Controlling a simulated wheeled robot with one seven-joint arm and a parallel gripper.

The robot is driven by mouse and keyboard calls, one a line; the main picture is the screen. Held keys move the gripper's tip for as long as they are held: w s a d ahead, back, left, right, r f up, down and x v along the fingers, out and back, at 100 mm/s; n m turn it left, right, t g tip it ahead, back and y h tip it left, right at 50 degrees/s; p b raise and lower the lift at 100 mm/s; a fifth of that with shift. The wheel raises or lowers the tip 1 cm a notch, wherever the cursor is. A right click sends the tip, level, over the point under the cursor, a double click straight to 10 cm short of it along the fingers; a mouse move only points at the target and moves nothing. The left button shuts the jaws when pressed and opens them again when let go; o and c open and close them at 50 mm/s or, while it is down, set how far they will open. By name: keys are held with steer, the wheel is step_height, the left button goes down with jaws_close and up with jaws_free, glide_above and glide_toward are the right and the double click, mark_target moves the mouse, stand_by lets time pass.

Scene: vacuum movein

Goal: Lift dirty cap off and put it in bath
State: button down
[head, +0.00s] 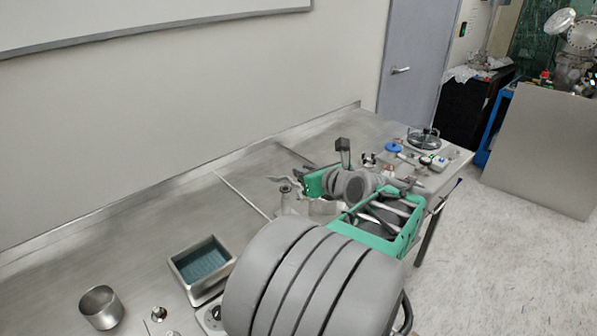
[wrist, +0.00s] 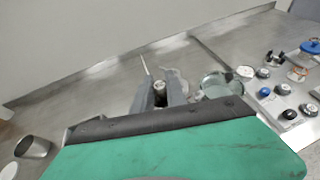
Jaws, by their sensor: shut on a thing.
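My gripper (wrist: 160,92) shows in the wrist view, its two grey fingers closed around a small round metallic piece with a dark lower part, which looks like the dirty cap (wrist: 159,87). The fingers hide its sides, and I cannot tell whether it is clear of what lies beneath it. In the head view my gripper (head: 291,188) is near a small metal fitting (head: 288,203) on the bench, and the cap is too small to make out. The bath (head: 179,266) is a rectangular metal tub with teal liquid, nearer and left of my gripper.
A metal cup (head: 101,309) stands at the bench's near left. A round dish (wrist: 222,87) and several small knobbed parts (wrist: 265,91) lie right of my gripper. A wall (head: 150,120) runs behind the bench. Bare steel lies left of my gripper.

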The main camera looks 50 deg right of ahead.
steer(key=shift+r+p, duration=1.45)
steer(key=shift+p, duration=0.7)
